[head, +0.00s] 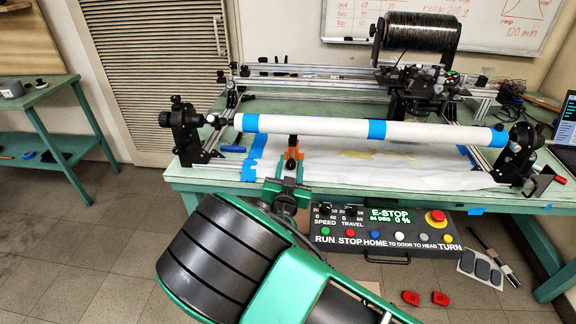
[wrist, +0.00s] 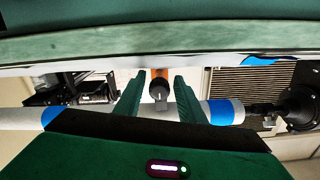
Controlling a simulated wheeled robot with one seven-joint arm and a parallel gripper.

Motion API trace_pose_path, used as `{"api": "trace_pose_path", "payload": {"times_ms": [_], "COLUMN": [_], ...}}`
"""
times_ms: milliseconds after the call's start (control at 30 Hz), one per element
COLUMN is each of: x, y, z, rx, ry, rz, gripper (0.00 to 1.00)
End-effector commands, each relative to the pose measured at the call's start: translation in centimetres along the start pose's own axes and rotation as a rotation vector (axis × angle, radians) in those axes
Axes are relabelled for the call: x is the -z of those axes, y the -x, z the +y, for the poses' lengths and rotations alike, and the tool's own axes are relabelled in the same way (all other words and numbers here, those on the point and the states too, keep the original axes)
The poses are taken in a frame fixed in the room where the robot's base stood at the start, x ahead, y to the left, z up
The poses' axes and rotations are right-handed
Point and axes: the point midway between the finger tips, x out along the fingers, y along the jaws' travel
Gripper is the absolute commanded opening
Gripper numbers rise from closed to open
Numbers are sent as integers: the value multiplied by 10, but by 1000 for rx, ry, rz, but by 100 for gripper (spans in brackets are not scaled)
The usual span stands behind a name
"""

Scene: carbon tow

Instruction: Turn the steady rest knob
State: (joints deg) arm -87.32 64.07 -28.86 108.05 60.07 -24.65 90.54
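The steady rest (head: 293,148) is an orange post with a black upper part, standing under the long white tube near its left end. Its small dark knob (head: 290,164) faces me, low on the orange post. The knob (wrist: 159,91) also shows in the wrist view, in front of the orange post (wrist: 158,74). My gripper (head: 288,184) is just in front of the knob. In the wrist view the two green fingers of my gripper (wrist: 158,96) stand apart on either side of the knob, with gaps visible. The gripper is open and holds nothing.
The white tube (head: 330,127) with blue tape runs across the green bench (head: 440,195) between two black end supports. A control panel (head: 385,235) with buttons hangs at the bench's front, right of my arm. A carbon spool (head: 418,32) sits at the back.

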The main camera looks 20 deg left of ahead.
Motion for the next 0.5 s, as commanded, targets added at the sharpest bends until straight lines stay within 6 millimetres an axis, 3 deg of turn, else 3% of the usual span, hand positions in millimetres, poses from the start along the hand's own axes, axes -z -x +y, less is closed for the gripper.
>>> {"api": "trace_pose_path", "payload": {"times_ms": [33, 133, 167, 200, 300, 500], "x": [0, 0, 0, -3, -1, 1], "y": [0, 0, 0, -3, -1, -1], "z": [0, 0, 0, -17, -3, 2], "rx": [0, 0, 0, 4, -2, -3], "ry": [0, 0, 0, -4, 4, 46], "rz": [0, 0, 0, 1, 0, 1], "gripper": [22, 0, 0, 0, 0, 0]}}
